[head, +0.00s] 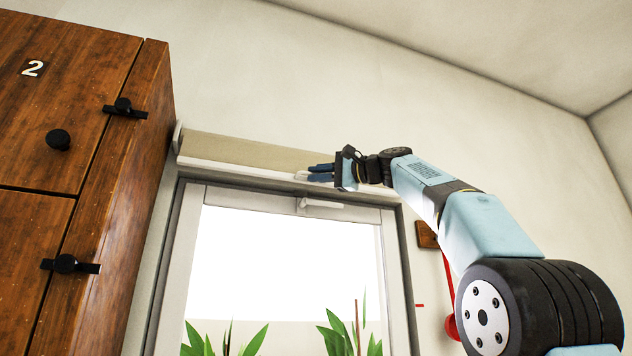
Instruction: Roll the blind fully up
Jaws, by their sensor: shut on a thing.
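The beige blind (235,150) is a short strip above the window, with a white bottom bar (225,172) along its lower edge. The bar sits at about the top of the window frame, and the glass below is uncovered. My gripper (310,173) reaches in from the right. Its dark blue fingers are shut at the bar, on a small pale pull (301,176) near the middle of it. The arm hides the right end of the blind.
A tall wooden cabinet (90,130) with black knobs and latches stands close on the left. The window (285,265) has a white handle (322,204) at its top, and green plants (345,335) show low in it. A red object (450,328) is on the right wall, partly behind my arm.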

